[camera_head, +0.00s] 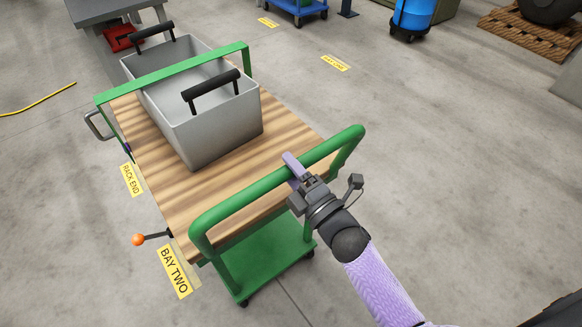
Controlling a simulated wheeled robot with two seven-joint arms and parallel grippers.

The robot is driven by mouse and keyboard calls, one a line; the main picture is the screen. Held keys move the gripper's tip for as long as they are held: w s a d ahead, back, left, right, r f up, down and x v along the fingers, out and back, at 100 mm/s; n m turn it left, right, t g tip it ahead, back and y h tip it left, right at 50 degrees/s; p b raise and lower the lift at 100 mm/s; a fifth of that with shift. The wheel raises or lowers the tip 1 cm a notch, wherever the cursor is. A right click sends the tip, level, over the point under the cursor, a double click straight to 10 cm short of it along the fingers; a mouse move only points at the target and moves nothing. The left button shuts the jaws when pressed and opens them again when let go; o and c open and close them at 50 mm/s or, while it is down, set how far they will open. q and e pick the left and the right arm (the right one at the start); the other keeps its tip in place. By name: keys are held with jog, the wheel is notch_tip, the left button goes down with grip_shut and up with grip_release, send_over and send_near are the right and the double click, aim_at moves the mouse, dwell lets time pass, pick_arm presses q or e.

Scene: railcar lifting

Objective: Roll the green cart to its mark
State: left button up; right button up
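The green cart (268,262) stands in the middle of the camera_head view, with a striped wooden top, a green push handle (238,203) at the near end and a green bar at the far end. A grey bin (212,135) with two black handles sits on its top. My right gripper (294,170) is at the near handle, with one purple finger lying across the bar. The other finger is hidden, but the gripper appears shut on the bar. My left gripper is out of view. Yellow floor labels read BAY TWO (174,272) and RACK END (131,180), just left of the cart.
A grey table (92,12) with a red object (120,36) below stands beyond the cart. A blue drum (413,14), a blue cart (300,8) and a wooden pallet (530,36) stand at the back. A yellow cable (38,100) lies at left. Floor right of the cart is clear.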

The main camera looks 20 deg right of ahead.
grip_shut()
dwell(1.1)
